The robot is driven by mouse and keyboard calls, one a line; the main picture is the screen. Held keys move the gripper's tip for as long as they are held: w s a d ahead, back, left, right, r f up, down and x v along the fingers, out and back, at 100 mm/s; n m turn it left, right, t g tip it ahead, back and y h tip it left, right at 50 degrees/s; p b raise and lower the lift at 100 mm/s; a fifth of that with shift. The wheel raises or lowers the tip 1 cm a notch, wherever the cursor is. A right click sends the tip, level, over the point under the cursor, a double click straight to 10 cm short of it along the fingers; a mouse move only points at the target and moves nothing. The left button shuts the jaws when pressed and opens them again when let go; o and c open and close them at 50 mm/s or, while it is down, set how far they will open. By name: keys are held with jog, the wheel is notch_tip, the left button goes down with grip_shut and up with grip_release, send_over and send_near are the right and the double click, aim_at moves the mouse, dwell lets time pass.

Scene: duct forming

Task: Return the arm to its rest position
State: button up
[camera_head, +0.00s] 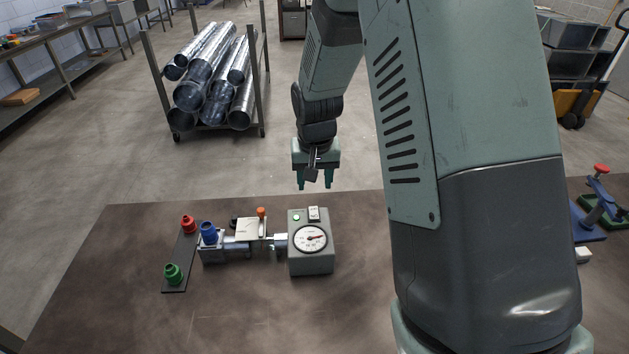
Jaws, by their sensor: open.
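My gripper (315,180) hangs at the upper middle, pointing down, above the far edge of the brown table (330,325). Its two fingers are apart with nothing between them. It is clear of the grey gauge box (311,260), which stands on the table nearer to the camera. My arm comes down from the top of the picture, and its large links cover much of the right half of the view.
Beside the gauge box is a small fixture (247,230) with a blue knob (209,233). A dark strip (179,262) carries red (188,224) and green (173,274) knobs. A blue device (590,229) stands at far right. A rack of metal ducts (211,80) stands on the floor behind.

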jog(key=s+d+r+t, duration=0.1)
jog(key=s+d+r, duration=0.1)
jog(key=s+r, duration=0.5)
jog(key=s+d+r+t, duration=0.15)
jog(key=s+r, duration=0.25)
jog(key=r, duration=0.7)
jog(key=s+d+r, duration=0.1)
jog(key=s+r, duration=0.2)
jog(key=s, duration=0.5)
jog(key=s+d+r+t, duration=0.1)
jog(key=s+r, duration=0.2)
jog(key=s, duration=0.6)
jog(key=shift+d+r, duration=0.3)
jog(key=shift+r, duration=0.05)
